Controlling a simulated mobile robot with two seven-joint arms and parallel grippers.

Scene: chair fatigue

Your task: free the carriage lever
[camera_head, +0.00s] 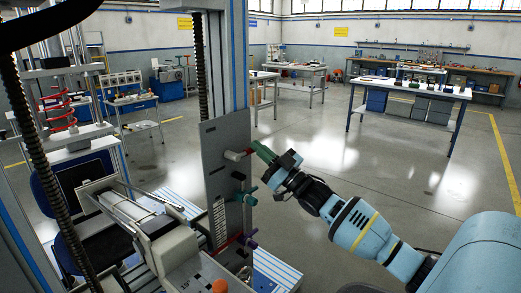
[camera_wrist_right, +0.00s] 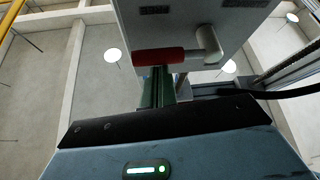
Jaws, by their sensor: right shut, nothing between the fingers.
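The carriage lever (camera_head: 235,156) sticks out from the upper part of a grey upright plate (camera_head: 224,135). In the right wrist view it has a dark red grip (camera_wrist_right: 157,57) and a pale grey bent arm (camera_wrist_right: 208,45) fixed to the plate. My right gripper (camera_head: 262,151) has green fingers that are shut and empty, with their tips at the grip's end. In the wrist view the green fingers (camera_wrist_right: 157,88) reach up to the red grip; whether they touch it I cannot tell. My left gripper is not in view.
Below on the plate are a teal lever (camera_head: 246,198) and a purple lever (camera_head: 249,239). A grey boxy machine part (camera_head: 170,240) and an orange knob (camera_head: 220,286) stand at lower left. Open floor (camera_head: 330,150) lies behind my right arm, with workbenches farther back.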

